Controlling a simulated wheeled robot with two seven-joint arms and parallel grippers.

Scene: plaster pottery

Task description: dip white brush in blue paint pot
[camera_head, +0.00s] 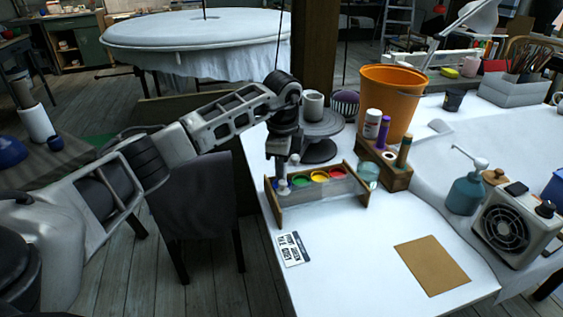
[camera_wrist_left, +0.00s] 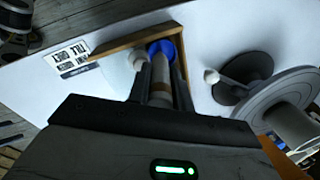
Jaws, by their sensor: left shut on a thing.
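The blue paint pot (camera_wrist_left: 154,47) is at the near left end of a wooden paint rack (camera_head: 351,184). In the head view, my left gripper (camera_head: 282,176) is lowered at that end and largely covers the blue pot. In the left wrist view, my left gripper (camera_wrist_left: 161,88) is shut on a pale brush (camera_wrist_left: 160,76) with a tan band. The brush points into the outline of the blue pot, its far end overlapping the blue. I cannot tell how deep the tip is. My right gripper is not in view.
Green (camera_head: 301,181), yellow (camera_head: 319,176) and red paint pots stand along the rack. Behind it are a grey turntable (camera_head: 322,128) with a mug and an orange bucket (camera_head: 391,100). A printed card (camera_head: 291,249) and a brown board (camera_head: 432,265) lie in front, with clear table between.

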